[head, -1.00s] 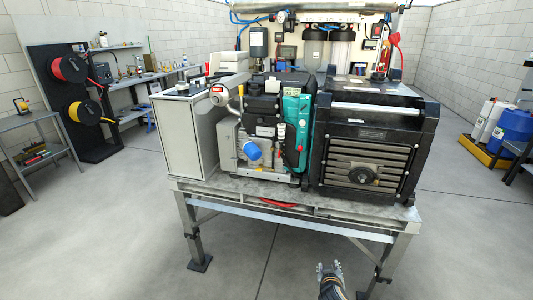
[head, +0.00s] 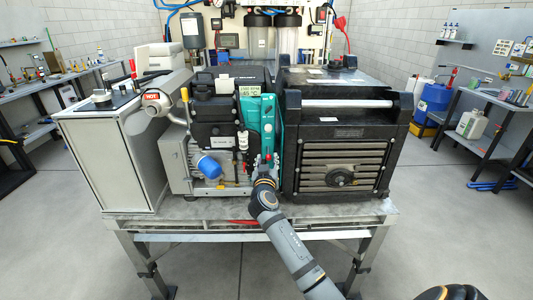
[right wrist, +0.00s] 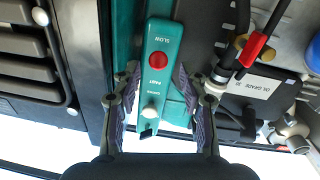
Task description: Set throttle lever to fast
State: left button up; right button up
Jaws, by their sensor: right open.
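The throttle lever's red knob (right wrist: 158,60) sits on a teal control strip (right wrist: 163,37) in the right wrist view, between the word SLOW above it and what reads as FAST below it. In the head view the red knob (head: 268,157) shows small on the teal panel (head: 268,118) of the machine. A white knob (right wrist: 150,112) sits lower on the same strip. My right gripper (right wrist: 157,80) is open, with one finger on each side of the strip, and appears apart from the red knob. In the head view my right gripper (head: 265,163) is in front of the panel. My left gripper is out of view.
A black slatted housing (head: 340,150) stands right of the teal panel. Left of it are a blue cap (head: 208,166) and a pipe marked HOT (head: 152,97). In the right wrist view a red-handled part (right wrist: 252,48) is close right of the fingers. The floor in front is clear.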

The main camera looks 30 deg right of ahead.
aim_at(268, 155)
jog(key=x, duration=0.3)
jog(key=shift+d+r, duration=0.1)
jog(key=shift+r, duration=0.05)
jog(key=shift+w, duration=0.15)
jog(key=shift+c, duration=0.6)
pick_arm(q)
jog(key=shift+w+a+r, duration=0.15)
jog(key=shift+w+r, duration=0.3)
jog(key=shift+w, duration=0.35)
pick_arm(e)
grip_shut()
